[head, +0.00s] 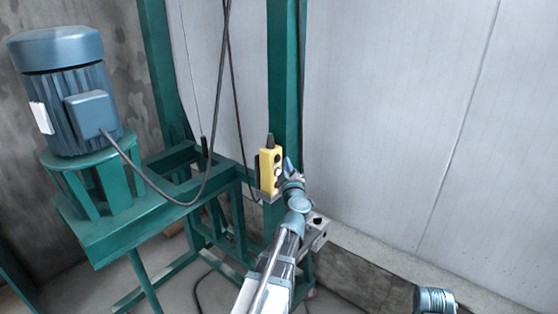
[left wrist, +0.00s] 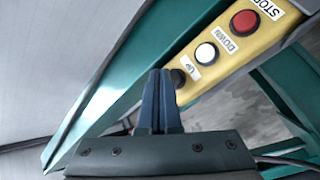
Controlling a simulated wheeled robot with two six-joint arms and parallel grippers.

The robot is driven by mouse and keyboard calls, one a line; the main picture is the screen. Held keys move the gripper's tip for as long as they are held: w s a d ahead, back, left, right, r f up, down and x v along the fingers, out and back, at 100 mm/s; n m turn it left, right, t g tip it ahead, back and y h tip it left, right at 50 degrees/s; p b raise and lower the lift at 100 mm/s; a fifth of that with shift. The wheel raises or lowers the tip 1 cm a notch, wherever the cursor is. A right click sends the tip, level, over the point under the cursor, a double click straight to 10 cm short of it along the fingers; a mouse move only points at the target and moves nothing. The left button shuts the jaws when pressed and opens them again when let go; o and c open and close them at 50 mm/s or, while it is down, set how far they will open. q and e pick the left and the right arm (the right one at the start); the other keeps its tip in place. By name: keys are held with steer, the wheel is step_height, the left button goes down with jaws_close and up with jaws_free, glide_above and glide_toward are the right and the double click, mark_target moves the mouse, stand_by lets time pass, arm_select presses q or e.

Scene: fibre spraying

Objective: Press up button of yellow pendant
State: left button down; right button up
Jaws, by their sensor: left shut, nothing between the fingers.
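The yellow pendant (head: 267,172) hangs in front of the green post in the head view. In the left wrist view, the yellow pendant (left wrist: 235,50) runs diagonally at the upper right. Its red button (left wrist: 245,21) lies by the STOP label, and a white button (left wrist: 206,53) sits between the DOWN and UP labels. A dark button (left wrist: 179,77) lies just below the UP label, partly hidden by my fingers. My left gripper (left wrist: 160,73) is shut and empty, its tips right beside the dark button. I cannot tell whether they touch it. In the head view my left gripper (head: 288,166) is beside the pendant.
A green post (head: 284,70) stands behind the pendant. A blue motor (head: 75,95) sits on a green frame (head: 120,225) at the left, with black cables hanging between. A grey panel wall (head: 400,110) fills the right side.

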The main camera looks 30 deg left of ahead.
arm_select(q)
steer(key=shift+a, duration=0.15)
steer(key=shift+a, duration=0.3)
